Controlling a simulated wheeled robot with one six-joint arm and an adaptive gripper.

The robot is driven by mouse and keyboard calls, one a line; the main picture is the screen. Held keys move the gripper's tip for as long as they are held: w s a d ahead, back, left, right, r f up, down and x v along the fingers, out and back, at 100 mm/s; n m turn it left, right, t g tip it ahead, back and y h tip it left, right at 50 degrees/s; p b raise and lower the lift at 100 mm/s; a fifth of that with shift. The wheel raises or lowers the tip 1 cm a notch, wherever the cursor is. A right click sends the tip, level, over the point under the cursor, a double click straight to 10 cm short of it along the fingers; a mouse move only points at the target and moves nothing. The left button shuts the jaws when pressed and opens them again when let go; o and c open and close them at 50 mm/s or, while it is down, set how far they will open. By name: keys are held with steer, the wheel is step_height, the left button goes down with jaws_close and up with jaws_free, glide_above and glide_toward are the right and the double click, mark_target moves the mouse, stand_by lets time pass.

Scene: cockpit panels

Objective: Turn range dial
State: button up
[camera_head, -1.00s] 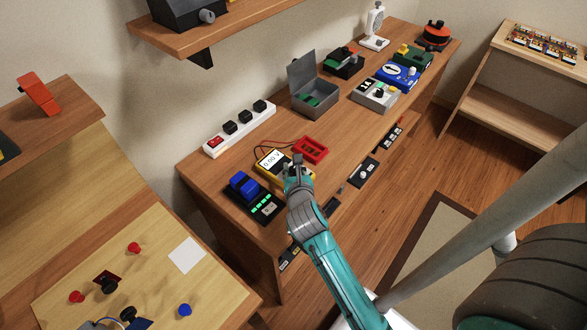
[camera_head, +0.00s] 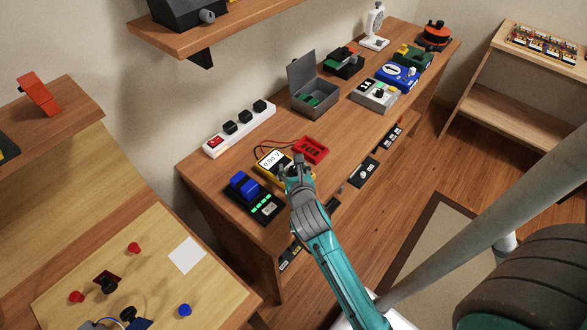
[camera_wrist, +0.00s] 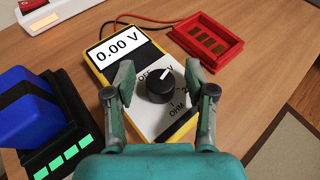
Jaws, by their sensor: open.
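The range dial (camera_wrist: 160,86) is a round black knob with a white pointer mark on the yellow multimeter (camera_wrist: 96,80). In the wrist view the pointer aims up and slightly right, toward the V label; OFF is at the upper left and OHM below. The display (camera_wrist: 117,50) reads 0.00 V. The multimeter also shows in the head view (camera_head: 264,170), partly hidden by my gripper (camera_head: 292,165). In the wrist view my gripper (camera_wrist: 160,84) is open, with one finger on each side of the dial and gaps between fingers and knob. Height above the dial is hard to tell.
A red tray (camera_wrist: 210,38) lies behind the meter at the right, with red and black leads near it. A blue and black device with green lights (camera_wrist: 45,120) stands close at the left. A white power strip (camera_head: 240,128) lies along the wall side.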

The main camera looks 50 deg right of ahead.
steer(key=v, duration=1.2)
steer(key=shift+d+r, duration=0.1)
